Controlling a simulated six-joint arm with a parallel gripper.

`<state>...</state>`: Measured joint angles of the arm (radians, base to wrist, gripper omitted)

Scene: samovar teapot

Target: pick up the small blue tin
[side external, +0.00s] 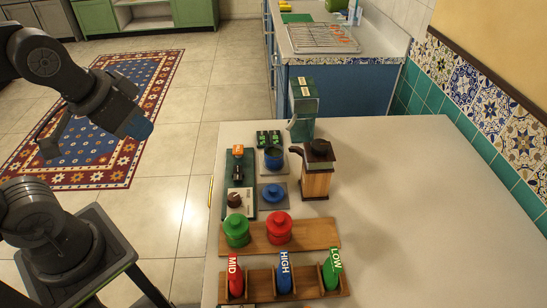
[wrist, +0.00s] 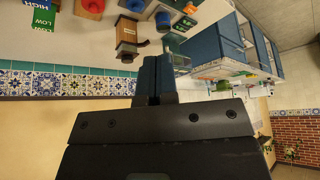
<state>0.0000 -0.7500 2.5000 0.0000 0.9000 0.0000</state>
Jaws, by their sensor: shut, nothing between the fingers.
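The small blue tin (side external: 272,192), round with a knobbed lid, sits on a grey square plate (side external: 284,204) on the white worktop in the side view. My gripper (side external: 141,128) is up at the left, over the floor beyond the worktop's left edge, well apart from the tin. In the wrist view my dark blue fingers (wrist: 155,80) are together with nothing between them. Small blue items show near the top of that view, but I cannot tell which one is the tin.
Green (side external: 236,231) and red (side external: 279,228) tins stand in front on a wooden board (side external: 322,235). The right of the worktop (side external: 420,220) is clear.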

